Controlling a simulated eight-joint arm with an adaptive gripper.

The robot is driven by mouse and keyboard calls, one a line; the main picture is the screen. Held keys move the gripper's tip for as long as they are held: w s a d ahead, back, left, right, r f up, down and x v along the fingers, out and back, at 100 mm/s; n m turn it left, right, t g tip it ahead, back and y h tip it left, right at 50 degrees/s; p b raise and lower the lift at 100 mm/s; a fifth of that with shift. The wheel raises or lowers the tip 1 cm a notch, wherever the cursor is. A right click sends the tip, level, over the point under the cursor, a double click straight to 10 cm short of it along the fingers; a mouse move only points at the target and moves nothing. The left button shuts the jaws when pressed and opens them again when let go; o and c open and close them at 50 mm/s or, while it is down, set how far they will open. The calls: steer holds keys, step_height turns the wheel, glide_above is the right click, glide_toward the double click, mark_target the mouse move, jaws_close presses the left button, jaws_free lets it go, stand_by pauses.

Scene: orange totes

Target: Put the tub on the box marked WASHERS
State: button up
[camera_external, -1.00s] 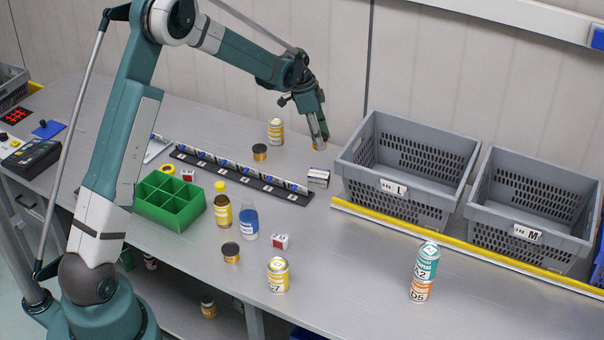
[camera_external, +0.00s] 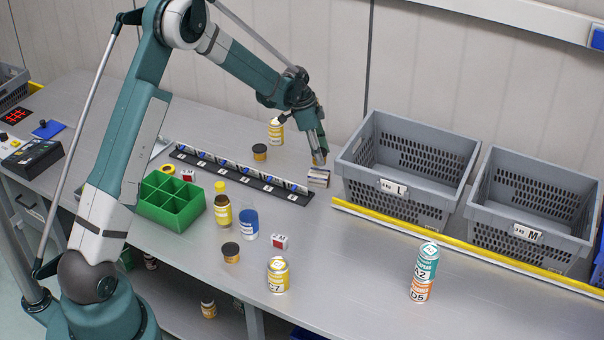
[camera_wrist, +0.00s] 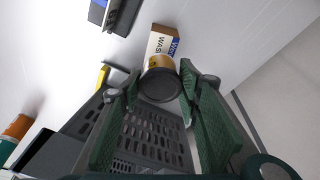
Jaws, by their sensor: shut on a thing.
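My gripper (camera_external: 319,157) is shut on a small amber tub with a dark lid (camera_wrist: 161,85). In the wrist view the tub sits between the two green fingers (camera_wrist: 162,92). The box marked WASHERS (camera_external: 318,179) is a small white and blue carton at the left end of the tote marked L. In the wrist view the box (camera_wrist: 162,42) shows just beyond the tub, with part of its lettering hidden. The tub is right over the box's top in the external view; I cannot tell whether they touch.
Grey totes marked L (camera_external: 400,200) and M (camera_external: 525,232) stand close to the right, behind a yellow strip (camera_external: 450,248). A labelled rail (camera_external: 240,178) lies to the left. Similar tubs (camera_external: 260,152) and (camera_external: 231,252), a yellow can (camera_external: 276,132) and a small box (camera_external: 279,241) stand nearby.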

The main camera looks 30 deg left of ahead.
steer(key=shift+f, duration=1.85)
steer(key=shift+f, duration=0.15)
steer(key=o, duration=1)
steer(key=shift+r, duration=0.2)
steer(key=v, duration=1.2)
steer(key=shift+s, duration=0.1)
